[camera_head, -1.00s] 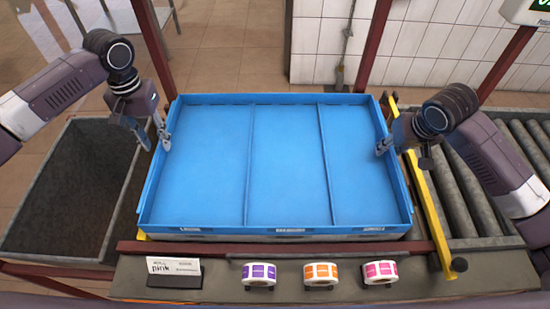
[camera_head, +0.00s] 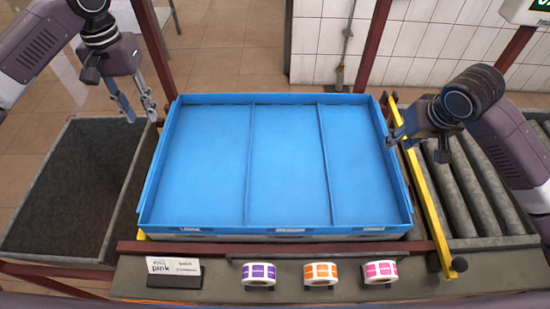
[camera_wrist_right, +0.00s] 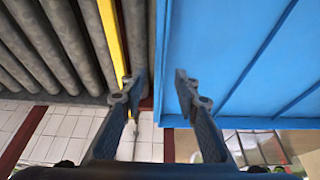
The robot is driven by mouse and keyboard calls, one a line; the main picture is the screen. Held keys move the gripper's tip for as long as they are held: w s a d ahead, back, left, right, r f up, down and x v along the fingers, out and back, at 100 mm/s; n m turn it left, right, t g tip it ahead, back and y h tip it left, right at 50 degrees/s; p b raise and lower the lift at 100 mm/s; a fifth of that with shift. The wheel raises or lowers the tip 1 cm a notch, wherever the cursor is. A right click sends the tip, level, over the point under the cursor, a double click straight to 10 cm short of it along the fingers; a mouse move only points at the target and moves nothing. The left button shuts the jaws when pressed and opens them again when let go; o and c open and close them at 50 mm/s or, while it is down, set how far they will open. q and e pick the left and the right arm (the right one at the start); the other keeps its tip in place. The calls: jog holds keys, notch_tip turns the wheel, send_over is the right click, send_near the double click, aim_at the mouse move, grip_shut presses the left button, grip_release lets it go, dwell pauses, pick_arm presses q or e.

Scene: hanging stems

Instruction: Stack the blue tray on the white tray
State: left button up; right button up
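The blue tray (camera_head: 288,165) has three compartments and sits level in the middle of the bench. Under its front edge a pale rim of the white tray (camera_head: 290,237) shows; the rest of the white tray is hidden beneath. My left gripper (camera_head: 143,110) is open and empty, above and to the left of the blue tray's left wall. My right gripper (camera_head: 392,137) is just outside the blue tray's right wall.
A grey bin (camera_head: 70,190) stands at the left. A roller conveyor (camera_head: 465,190) and a yellow rail (camera_head: 428,190) run along the right. Purple (camera_head: 259,274), orange (camera_head: 321,274) and pink (camera_head: 381,272) label rolls and a sign (camera_head: 173,267) line the front ledge.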

jog(key=v, duration=0.6)
dwell(0.3)
